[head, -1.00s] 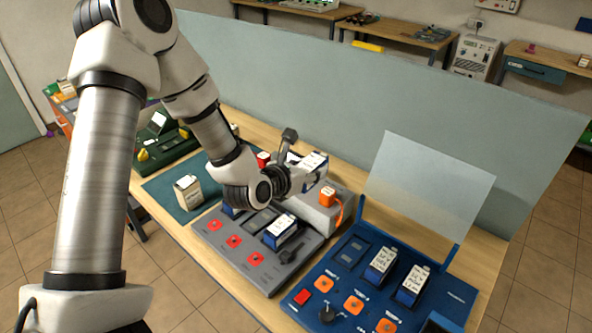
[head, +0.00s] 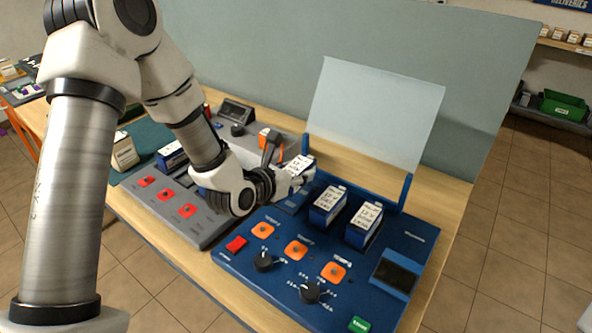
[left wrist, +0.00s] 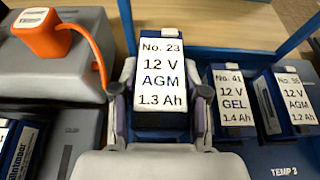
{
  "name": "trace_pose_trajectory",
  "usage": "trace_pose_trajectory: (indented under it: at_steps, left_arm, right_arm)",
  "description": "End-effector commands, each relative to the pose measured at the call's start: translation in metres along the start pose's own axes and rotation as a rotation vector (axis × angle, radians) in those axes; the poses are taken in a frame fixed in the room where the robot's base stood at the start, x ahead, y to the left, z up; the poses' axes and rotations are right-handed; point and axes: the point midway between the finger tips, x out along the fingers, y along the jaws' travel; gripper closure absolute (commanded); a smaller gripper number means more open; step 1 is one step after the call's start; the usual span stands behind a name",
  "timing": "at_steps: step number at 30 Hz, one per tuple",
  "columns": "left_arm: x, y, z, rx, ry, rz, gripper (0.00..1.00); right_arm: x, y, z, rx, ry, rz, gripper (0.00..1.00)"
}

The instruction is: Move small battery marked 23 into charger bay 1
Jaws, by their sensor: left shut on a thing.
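The small battery marked 23 (left wrist: 160,72) has a white top label reading 12 V AGM 1.3 Ah and dark blue sides. My left gripper (left wrist: 160,112) is shut on it, one finger on each side. In the head view the battery (head: 298,164) is held by my left gripper (head: 296,180) over the left back part of the blue charger (head: 225,262). The charger's leftmost bay (head: 291,204) is partly hidden by the gripper. Battery No. 41 (head: 327,205) and another AGM battery (head: 364,226) stand in the bays to its right. My right gripper is not in view.
A clear upright panel (head: 372,115) stands behind the blue charger. A grey charger (head: 205,236) with red buttons adjoins on the left. An orange plug (left wrist: 40,32) with its cable is on a grey block left of the gripper.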

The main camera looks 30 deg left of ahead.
Motion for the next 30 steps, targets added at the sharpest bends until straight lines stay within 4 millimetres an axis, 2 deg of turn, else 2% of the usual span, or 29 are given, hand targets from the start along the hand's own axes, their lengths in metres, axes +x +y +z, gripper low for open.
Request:
trace_pose_trajectory:
  at_steps: [1, 3, 9, 30]
  left_arm:
    - [0.005, 0.000, -0.010, 0.000, -0.002, 0.000, 1.00]
    - [0.008, 0.000, -0.018, 0.000, -0.002, 0.001, 1.00]
    - [0.014, 0.000, -0.033, 0.000, -0.003, 0.001, 1.00]
    - [0.013, 0.000, -0.034, 0.000, -0.003, 0.001, 1.00]
  right_arm:
    - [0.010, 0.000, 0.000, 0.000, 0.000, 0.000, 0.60]
    - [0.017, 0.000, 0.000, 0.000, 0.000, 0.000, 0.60]
    - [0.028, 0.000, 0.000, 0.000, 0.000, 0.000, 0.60]
    - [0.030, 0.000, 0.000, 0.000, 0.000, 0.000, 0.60]
